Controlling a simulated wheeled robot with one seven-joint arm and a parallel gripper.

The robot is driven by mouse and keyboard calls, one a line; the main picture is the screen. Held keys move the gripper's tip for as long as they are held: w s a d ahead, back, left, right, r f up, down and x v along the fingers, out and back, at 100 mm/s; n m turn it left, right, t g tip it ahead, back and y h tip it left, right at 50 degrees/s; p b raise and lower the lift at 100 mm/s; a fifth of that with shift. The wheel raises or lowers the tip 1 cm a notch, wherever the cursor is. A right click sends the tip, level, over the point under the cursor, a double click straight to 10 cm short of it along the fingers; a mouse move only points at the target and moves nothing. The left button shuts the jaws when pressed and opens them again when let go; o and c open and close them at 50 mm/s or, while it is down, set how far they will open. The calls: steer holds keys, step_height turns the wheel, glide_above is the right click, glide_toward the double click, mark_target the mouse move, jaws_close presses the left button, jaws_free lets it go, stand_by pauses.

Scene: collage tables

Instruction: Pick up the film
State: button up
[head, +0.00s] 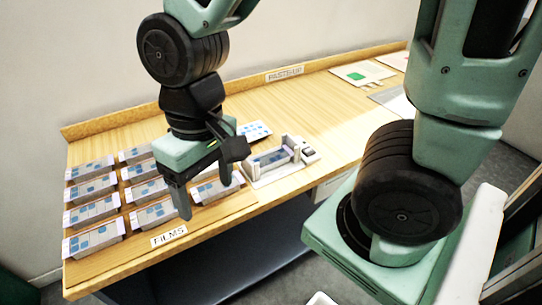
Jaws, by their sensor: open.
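Several pale film packs with blue patches lie in rows at the left end of the wooden table, behind a "FILMS" label (169,237). One is the front-left film (93,238); another film (154,214) lies just left of my gripper. My gripper (205,188) is open, pointing down over the right part of the rows. A film (212,190) shows partly between and behind its fingers. I cannot tell whether the fingers touch it. My arm and gripper hide some of the films behind them.
A white holder with a blue-patterned piece in it (272,158) stands right of my gripper. A flat blue-dotted sheet (256,131) lies behind it. A "PASTE-UP" label (285,74) is on the back ledge. Sheets, one with a green square (357,76), lie at the far right. The table's middle is clear.

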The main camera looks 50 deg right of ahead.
steer(key=w+d+m+p, duration=0.1)
steer(key=w+d+m, duration=0.8)
steer(key=d+m, duration=0.1)
steer(key=m+t, duration=0.1)
steer(key=m, duration=1.2)
glide_above(271, 157)
steer(key=d, duration=0.1)
step_height(271, 157, down, 12)
steer(key=shift+d+f, duration=0.15)
steer(key=shift+f, duration=0.05)
steer(key=shift+a+f, duration=0.15)
steer(key=shift+f, duration=0.8)
steer(key=shift+a+f, duration=0.2)
steer(key=shift+f, duration=0.75)
steer(key=shift+a+f, duration=0.15)
steer(key=shift+f, duration=0.8)
steer(key=shift+c, duration=0.3)
steer(key=c, duration=1)
